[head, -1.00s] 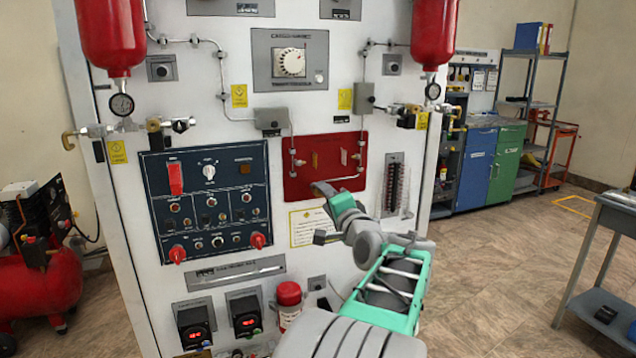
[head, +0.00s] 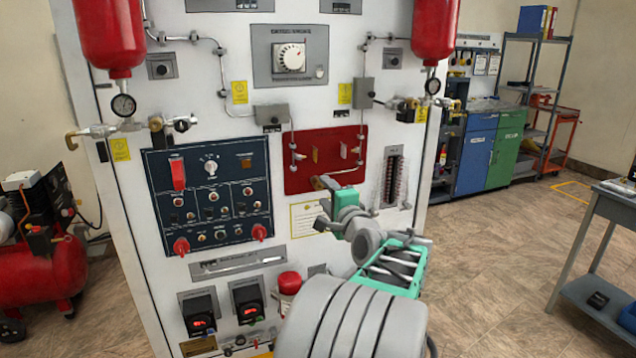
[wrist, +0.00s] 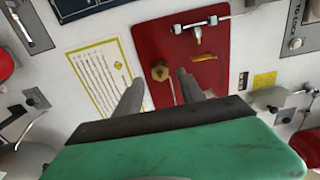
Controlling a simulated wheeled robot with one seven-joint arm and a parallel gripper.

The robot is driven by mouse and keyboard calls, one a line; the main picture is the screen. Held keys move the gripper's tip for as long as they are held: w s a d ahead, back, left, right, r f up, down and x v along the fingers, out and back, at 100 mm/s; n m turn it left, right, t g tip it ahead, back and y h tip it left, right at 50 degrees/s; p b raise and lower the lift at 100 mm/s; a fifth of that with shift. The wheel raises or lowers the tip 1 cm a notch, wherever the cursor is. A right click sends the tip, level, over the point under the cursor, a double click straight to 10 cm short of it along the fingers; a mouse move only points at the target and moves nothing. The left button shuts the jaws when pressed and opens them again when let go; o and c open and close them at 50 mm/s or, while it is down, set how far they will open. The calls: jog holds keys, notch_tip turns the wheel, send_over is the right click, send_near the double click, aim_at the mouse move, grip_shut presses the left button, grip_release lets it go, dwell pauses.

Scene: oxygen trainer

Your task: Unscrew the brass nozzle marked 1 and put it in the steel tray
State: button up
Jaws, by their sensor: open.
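The red plate (head: 296,183) is on the white panel front. In the wrist view, a hexagonal brass fitting (wrist: 160,71) stands out from this plate (wrist: 150,40). It appears between my finger tips and beyond them. A smaller brass-coloured piece (wrist: 199,38) sits higher on the plate. I cannot read a number on either, so I cannot tell which is nozzle 1. My gripper (wrist: 160,85) is open and empty, facing the plate. In the head view my gripper (head: 325,182) is at the plate's lower edge and hides part of it. I cannot pick out the steel tray.
A dark blue control panel (head: 222,165) with switches and red knobs is left of the plate. Thin pipes (head: 291,135) run by the plate. A paper notice (wrist: 98,78) is beside it. A grey cart (head: 600,212) stands at the far right, with open floor between.

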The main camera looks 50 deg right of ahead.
jog(key=m+p, duration=0.1)
jog(key=p, duration=0.1)
jog(key=m+p, duration=0.1)
jog(key=p, duration=0.1)
jog(key=shift+r+m, duration=0.25)
jog(key=shift+m, duration=0.05)
jog(key=shift+f+m, duration=0.3)
jog(key=shift+m, duration=0.1)
jog(key=shift+p, duration=0.3)
jog(key=shift+m+p, duration=1.7)
jog(key=shift+p, duration=0.5)
